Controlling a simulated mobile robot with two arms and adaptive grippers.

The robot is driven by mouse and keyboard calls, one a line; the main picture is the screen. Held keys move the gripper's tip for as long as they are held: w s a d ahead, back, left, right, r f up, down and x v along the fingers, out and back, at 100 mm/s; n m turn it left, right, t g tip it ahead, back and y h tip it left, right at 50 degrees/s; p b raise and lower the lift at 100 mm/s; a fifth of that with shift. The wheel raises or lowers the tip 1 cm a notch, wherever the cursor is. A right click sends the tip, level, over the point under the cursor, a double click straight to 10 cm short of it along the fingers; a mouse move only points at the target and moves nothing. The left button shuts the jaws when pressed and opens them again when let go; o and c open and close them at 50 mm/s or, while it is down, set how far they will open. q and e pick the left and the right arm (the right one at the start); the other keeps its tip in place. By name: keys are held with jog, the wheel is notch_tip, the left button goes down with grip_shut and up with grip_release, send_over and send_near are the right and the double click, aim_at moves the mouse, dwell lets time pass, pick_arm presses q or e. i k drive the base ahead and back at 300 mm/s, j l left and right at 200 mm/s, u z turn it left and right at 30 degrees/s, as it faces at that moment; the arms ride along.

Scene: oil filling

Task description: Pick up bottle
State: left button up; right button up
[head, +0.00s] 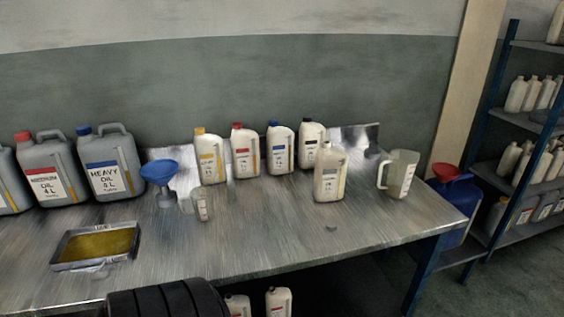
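Several white bottles with printed labels stand upright on the metal workbench (270,240). At the back are a yellow-capped bottle (211,156), a red-capped bottle (244,151), a blue-capped bottle (280,148) and a black-capped bottle (311,147). Another white bottle with a pale cap (329,174) stands nearer the front edge, partly in front of the black-capped one. Which bottle the task means cannot be told. Neither of my grippers is in view.
Large grey oil cans (110,167) stand at the back left. The bench's front middle is mostly clear. Shelves (510,240) stand at right.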

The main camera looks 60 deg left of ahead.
aim_at(331, 163)
jog(key=k+j+u, duration=0.1)
jog(key=u, duration=1.4)
jog(key=l, duration=0.4)
jog(key=i, duration=0.05)
